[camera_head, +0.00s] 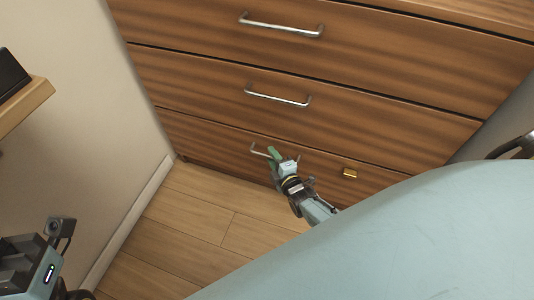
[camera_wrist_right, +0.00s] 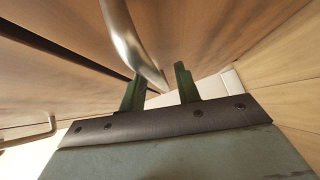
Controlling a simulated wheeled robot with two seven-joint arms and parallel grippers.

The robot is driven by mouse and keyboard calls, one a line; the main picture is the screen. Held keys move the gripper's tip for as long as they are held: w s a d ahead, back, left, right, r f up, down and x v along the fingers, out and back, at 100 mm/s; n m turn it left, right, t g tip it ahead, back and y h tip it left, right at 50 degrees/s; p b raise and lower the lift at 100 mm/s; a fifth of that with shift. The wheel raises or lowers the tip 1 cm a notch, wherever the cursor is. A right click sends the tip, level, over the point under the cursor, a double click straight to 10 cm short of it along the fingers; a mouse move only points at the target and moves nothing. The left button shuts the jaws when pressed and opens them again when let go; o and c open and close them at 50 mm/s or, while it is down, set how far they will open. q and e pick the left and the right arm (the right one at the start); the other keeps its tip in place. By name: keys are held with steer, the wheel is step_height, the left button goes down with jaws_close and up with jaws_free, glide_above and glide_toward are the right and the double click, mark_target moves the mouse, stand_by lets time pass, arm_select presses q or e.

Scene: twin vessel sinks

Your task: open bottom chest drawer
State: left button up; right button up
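The bottom chest drawer (camera_head: 215,145) has a brown wood front and looks shut, level with the drawers above. Its silver bar handle (camera_head: 256,149) is partly hidden behind my right gripper (camera_head: 273,154). In the right wrist view, the green fingers of the right gripper (camera_wrist_right: 159,84) stand apart. A curved silver handle (camera_wrist_right: 125,38) comes down from the top and its end lies in the gap between them, with space beside it. I cannot tell whether either finger touches it. My left gripper (camera_head: 40,262) shows only in part at the lower left; its fingers are not clear.
Two drawers with silver handles, the middle one (camera_head: 278,98) and the upper one (camera_head: 281,25), are above and look shut. A wall (camera_head: 80,110) stands at left. Bare wood floor (camera_head: 185,228) lies before the chest.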

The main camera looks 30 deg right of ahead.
steer(key=shift+w, duration=0.25)
jaws_close()
steer(key=shift+s, duration=0.15)
